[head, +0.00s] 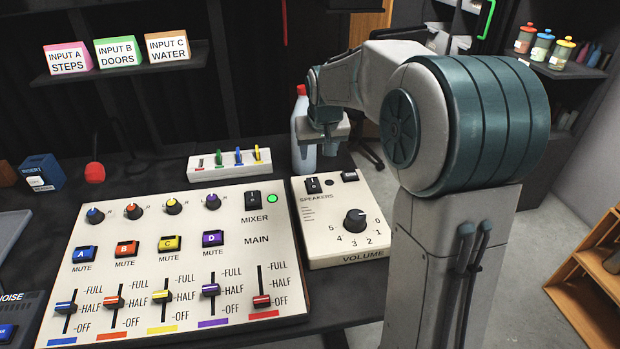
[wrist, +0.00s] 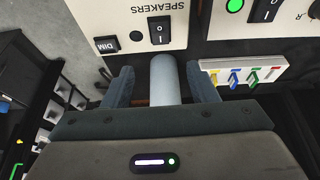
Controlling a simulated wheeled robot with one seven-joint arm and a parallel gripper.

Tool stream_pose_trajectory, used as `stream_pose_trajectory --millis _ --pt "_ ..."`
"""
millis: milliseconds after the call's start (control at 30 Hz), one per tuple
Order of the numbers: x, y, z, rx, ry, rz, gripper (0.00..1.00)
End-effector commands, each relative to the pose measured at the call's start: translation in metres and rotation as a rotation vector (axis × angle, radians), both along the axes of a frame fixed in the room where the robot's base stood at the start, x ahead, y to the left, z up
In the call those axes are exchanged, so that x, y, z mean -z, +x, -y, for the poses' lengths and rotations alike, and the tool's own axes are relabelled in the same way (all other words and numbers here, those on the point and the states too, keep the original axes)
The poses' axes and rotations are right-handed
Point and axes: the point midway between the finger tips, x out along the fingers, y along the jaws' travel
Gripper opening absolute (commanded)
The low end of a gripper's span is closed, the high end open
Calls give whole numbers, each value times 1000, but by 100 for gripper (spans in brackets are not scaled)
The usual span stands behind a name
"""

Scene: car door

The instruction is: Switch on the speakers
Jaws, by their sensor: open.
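The speakers box (head: 330,245) is a cream panel right of the mixer. Its black rocker switch (head: 313,185) sits at the back left under a small dark round lamp's left side. The switch also shows in the wrist view (wrist: 159,31), upside down, marked I and O; which side is pressed is unclear. The DIM button (head: 349,175) and volume knob (head: 356,220) share the panel. My gripper (head: 327,148) is open behind the box's back edge. In the wrist view its fingers (wrist: 164,75) stand apart, short of the switch, with a pale rounded cylinder seen between them.
A pale bottle (head: 299,125) with a red cap stands behind the box, close to my gripper. A white strip with coloured levers (head: 230,163) lies to the left. The mixer (head: 140,210) has a lit green lamp (head: 272,198). A red-headed microphone (head: 95,172) stands further left.

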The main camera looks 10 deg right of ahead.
Motion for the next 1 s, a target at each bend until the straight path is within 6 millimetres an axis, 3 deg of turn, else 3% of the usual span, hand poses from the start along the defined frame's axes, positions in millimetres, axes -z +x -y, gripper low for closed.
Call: stream_pose_trajectory --millis 267,700,1000 --pt "20 22 1 1 7 8 53" --pt "103 54 0 1 7 5 53" --pt "133 68 0 0 7 7 53"
